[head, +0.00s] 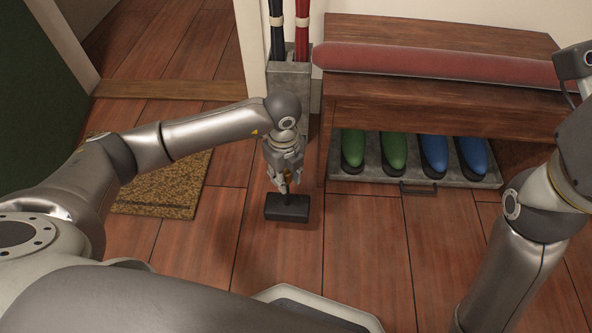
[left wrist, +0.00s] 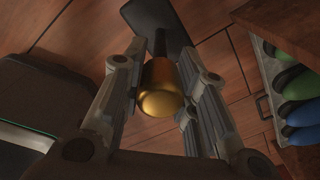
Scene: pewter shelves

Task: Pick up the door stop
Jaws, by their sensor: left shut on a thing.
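The door stop has a dark flat rectangular base (head: 287,208), a thin dark post and a gold knob on top. In the left wrist view its gold knob (left wrist: 161,90) sits between the two fingers, with the dark base (left wrist: 158,20) beyond it. My left gripper (head: 286,178) points down over the base and is shut on the door stop around the knob and post. The base is at or close to the wooden floor; I cannot tell if it touches. My right arm shows at the right, but its gripper is out of view.
A wooden bench (head: 400,95) with a red cushion (head: 430,66) stands at back right. Under it, a grey tray (head: 410,181) holds green and blue shoes. A grey stand (head: 289,88) holds umbrellas. A brown mat (head: 170,190) lies left. Floor in front is clear.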

